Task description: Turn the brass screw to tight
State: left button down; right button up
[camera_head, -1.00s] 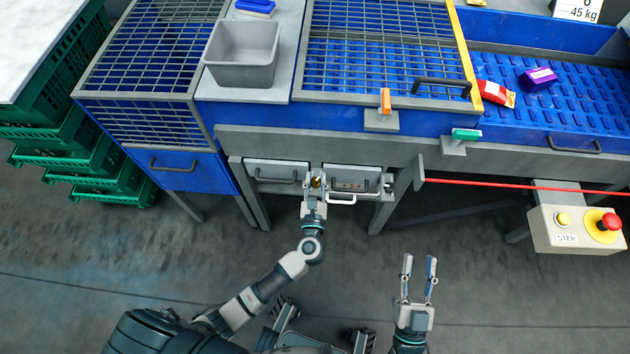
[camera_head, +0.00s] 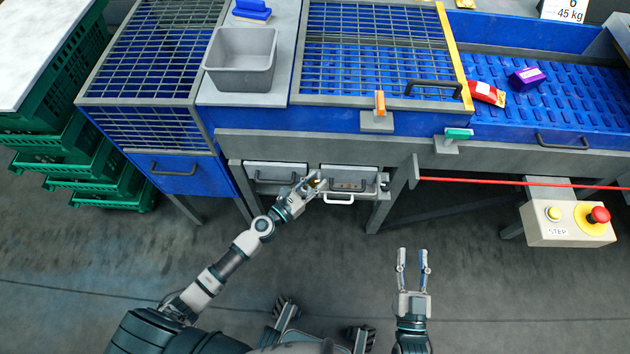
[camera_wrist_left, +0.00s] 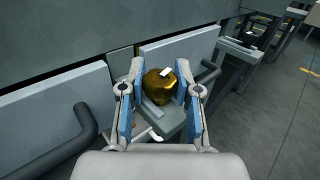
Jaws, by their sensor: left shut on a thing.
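The brass screw (camera_wrist_left: 160,86) is a rounded gold knob with a pale mark on its top. It stands at the gap between the two grey drawer fronts under the machine. My left gripper (camera_wrist_left: 160,98) is shut on it, with one finger on each side. In the head view the left gripper (camera_head: 309,185) reaches the screw (camera_head: 316,182) from the lower left, hiding much of it. My right gripper (camera_head: 413,262) is open and empty above the floor, well away from the screw.
Two grey drawers with dark handles flank the screw, the left drawer (camera_head: 262,168) and the right drawer (camera_head: 358,172). A white handle (camera_head: 338,199) sits just below. The floor in front is clear.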

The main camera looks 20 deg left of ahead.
pick_arm(q)
jog(key=shift+h, duration=0.3)
pick_arm(e)
jog(key=shift+r, duration=0.25)
pick_arm(q)
jog(key=c, duration=0.8)
grip_release()
jog(key=shift+a, duration=0.1)
pick_arm(e)
jog(key=shift+s, duration=0.1)
pick_arm(q)
jog(key=shift+s, duration=0.2)
jog(key=v, duration=1.1)
jog(key=shift+s+a, duration=0.2)
jog(key=shift+a, duration=0.1)
